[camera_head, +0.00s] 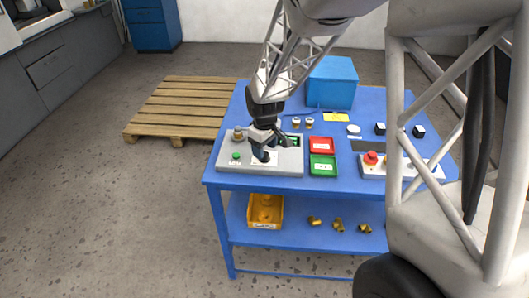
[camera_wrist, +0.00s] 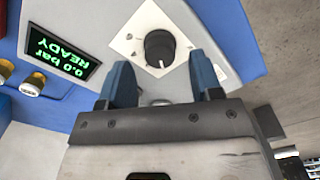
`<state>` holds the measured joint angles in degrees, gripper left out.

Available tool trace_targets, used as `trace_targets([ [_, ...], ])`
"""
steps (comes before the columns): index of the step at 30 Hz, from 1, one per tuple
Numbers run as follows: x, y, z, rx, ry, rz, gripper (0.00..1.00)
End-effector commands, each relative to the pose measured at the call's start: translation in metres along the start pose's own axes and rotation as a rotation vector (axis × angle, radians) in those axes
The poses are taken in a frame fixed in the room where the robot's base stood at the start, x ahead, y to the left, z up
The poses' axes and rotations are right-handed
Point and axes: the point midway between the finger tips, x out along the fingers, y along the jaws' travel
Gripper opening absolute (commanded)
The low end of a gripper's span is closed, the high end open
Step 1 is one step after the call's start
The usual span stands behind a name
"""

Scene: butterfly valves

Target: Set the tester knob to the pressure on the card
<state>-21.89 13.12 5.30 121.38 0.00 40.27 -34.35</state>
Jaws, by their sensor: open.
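The tester (camera_head: 232,166) is a grey box on the blue table. Its black round knob (camera_wrist: 159,48) sits on a white scale plate (camera_wrist: 128,40) in the wrist view. The tester's display (camera_wrist: 60,54) shows 0.0 bar and READY, upside down in the wrist view. My gripper (camera_head: 262,153) is over the knob's part of the tester. Its two blue fingers are open in the wrist view (camera_wrist: 161,64), and the knob shows between and beyond their tips. I cannot tell any contact. A yellow card (camera_head: 336,117) lies farther back; its writing is too small to read.
A red tray (camera_head: 321,145) and a green tray (camera_head: 323,166) lie right of the tester. A blue box (camera_head: 332,82) stands at the back. A control panel with a red button (camera_head: 371,158) is at the right. Brass fittings (camera_head: 338,225) lie on the lower shelf.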

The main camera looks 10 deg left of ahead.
Motion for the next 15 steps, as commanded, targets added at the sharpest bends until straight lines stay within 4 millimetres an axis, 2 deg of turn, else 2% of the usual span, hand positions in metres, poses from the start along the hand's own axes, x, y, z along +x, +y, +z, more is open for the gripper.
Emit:
trace_targets([
  [6, 0.018, 0.0, 0.0, 0.0, -0.001, -0.001, 0.59],
  [15, 0.024, 0.0, 0.0, 0.0, 0.001, 0.001, 0.59],
])
